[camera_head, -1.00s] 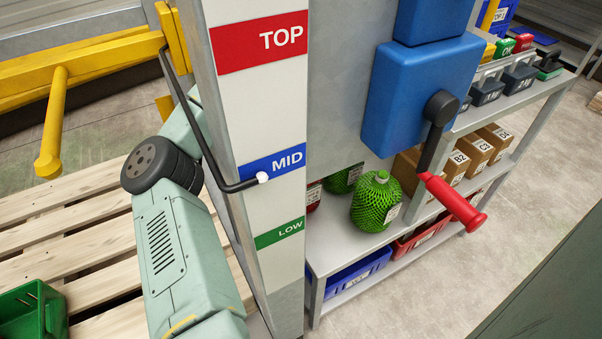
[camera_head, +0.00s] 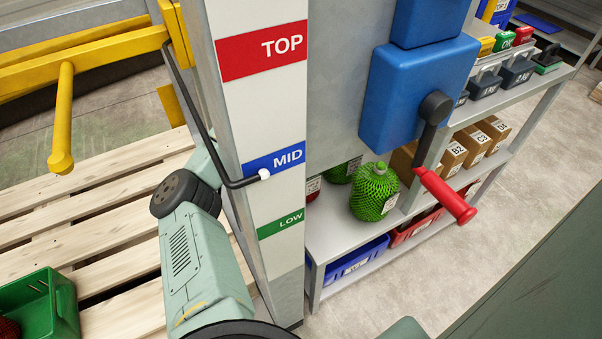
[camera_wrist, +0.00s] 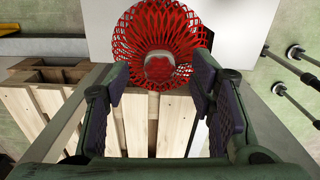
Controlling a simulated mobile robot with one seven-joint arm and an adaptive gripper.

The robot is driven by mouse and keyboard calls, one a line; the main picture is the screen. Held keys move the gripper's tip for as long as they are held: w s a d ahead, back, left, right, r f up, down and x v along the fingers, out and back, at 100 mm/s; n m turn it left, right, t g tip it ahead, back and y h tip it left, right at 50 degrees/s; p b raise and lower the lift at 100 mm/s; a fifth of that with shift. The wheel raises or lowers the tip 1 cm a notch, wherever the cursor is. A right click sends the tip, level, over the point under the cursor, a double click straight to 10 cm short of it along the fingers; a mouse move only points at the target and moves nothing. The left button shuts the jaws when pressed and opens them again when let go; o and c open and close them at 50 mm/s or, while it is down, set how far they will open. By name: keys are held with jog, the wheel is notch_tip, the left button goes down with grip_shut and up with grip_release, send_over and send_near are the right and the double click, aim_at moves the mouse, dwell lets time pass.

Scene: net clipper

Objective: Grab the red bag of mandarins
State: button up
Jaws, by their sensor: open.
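A red net bag (camera_wrist: 160,28) shows at the top of the wrist view, with a pale round piece at its middle facing me. My gripper (camera_wrist: 160,82) is open and empty. Its two dark-padded fingers stand left and right, with the bag beyond and between their tips, seemingly not touched. In the head view my gripper is out of sight. There, a red netted thing (camera_head: 9,328) shows partly in a green crate (camera_head: 62,310) at the lower left. A sliver of another red bag (camera_head: 313,188) shows on the shelf behind the post.
A wooden pallet (camera_head: 100,210) lies at the left, under yellow bars (camera_head: 62,120). A post with TOP, MID and LOW labels (camera_head: 262,120) stands beside my arm, with a black bent rod. Green net bags (camera_head: 374,192) sit on the shelf (camera_head: 340,235). A red-handled lever (camera_head: 445,195) sticks out right.

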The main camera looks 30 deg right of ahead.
grip_shut()
dwell(0.5)
dwell(0.5)
